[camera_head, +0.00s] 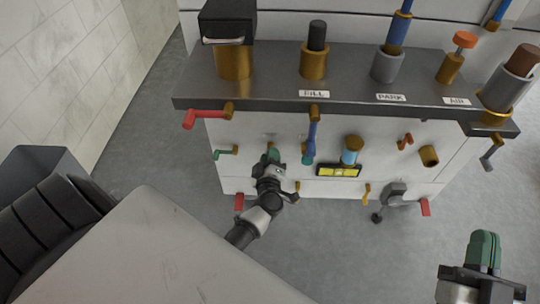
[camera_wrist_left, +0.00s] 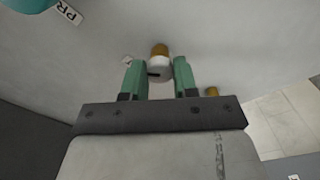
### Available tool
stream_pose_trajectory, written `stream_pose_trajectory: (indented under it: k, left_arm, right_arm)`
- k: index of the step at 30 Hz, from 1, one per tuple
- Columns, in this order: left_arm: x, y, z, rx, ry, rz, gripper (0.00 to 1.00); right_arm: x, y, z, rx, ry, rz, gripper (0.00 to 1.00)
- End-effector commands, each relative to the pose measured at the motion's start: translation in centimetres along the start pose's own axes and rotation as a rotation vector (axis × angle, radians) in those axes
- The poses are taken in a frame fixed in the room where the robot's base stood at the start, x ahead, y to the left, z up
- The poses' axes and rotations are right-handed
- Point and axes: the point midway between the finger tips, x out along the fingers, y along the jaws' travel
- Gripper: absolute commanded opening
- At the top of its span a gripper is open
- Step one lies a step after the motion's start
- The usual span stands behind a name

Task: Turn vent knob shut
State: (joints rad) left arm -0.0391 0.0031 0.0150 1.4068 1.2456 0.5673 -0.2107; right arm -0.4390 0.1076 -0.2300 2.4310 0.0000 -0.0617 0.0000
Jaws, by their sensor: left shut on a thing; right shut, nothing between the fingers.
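My left gripper (camera_head: 269,160) is at the white front panel, below the FILL label, left of the blue-handled lever (camera_head: 312,137). In the left wrist view its green fingers (camera_wrist_left: 159,78) are shut on a small pale knob (camera_wrist_left: 158,68) with a brass end and a dark mark on its face. I take this for the vent knob; no VENT label is readable. The head view hides most of the knob behind the gripper. My right gripper (camera_head: 484,254) is shut and empty at the lower right, away from the panel.
A teal valve (camera_head: 226,153) sits left of my left gripper, and a blue-topped brass fitting (camera_head: 351,150) sits to its right. The dark shelf (camera_head: 275,92) above carries several brass fittings. A red lever (camera_head: 204,117) sticks out at the shelf's left. Floor is clear in front.

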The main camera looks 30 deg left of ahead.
Motion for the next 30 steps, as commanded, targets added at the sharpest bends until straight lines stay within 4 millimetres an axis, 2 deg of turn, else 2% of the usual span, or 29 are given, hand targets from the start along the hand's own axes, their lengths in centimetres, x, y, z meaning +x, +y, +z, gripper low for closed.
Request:
stream_pose_trajectory:
  k: [8, 18, 30]
  left_arm:
    - [-0.1, -0.2, 0.1, -0.264, 0.000, -0.003, 0.05]
    - [-0.1, -0.2, 0.1, -0.574, 0.001, -0.003, 0.05]
    - [-0.1, -0.2, 0.1, -0.811, 0.001, -0.003, 0.05]
  right_arm:
    - [0.0, -0.1, -0.3, 0.001, 0.036, -0.002, 0.00]
    - [-0.2, -0.4, -2.1, 0.008, 0.189, -0.010, 0.00]
    - [-0.8, -0.7, -4.1, 0.015, 0.357, -0.016, 0.00]
